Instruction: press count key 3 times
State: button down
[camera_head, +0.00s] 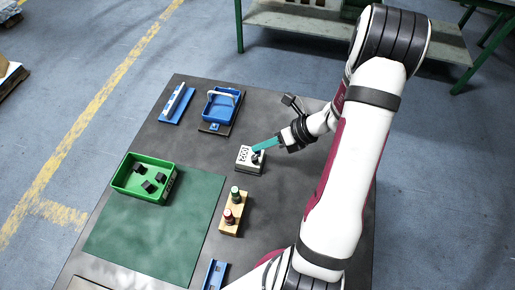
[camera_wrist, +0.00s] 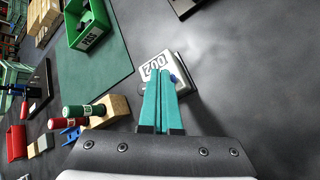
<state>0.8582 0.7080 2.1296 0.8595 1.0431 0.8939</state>
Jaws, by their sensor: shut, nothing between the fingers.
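The counter (camera_head: 249,163) is a small pale box on the dark table, with a digit display (camera_head: 243,155) that reads upside down in the head view. The display also shows in the wrist view (camera_wrist: 154,66), with zeros and a 2 visible; the fingers may hide part of it. My gripper (camera_head: 256,151) has teal fingers, shut and empty, with the tips over the counter beside its display. In the wrist view, the fingertips (camera_wrist: 162,73) overlap the counter. A small dark part, perhaps the count key, shows beside the tips; contact with it cannot be told.
A green bin (camera_head: 122,183) with several dark parts stands on a green mat (camera_head: 150,240). A wooden block (camera_head: 233,222) with red and green pegs is near the counter. A blue tray (camera_head: 207,116) and a blue rail (camera_head: 184,97) lie at the back.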

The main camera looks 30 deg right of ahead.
jog(key=shift+r, duration=0.7)
jog(key=shift+r, duration=2.5)
notch_tip(320, 180, up, 4)
jog(key=shift+f, duration=0.1)
dwell(0.5)
jog(key=shift+f, duration=4.45)
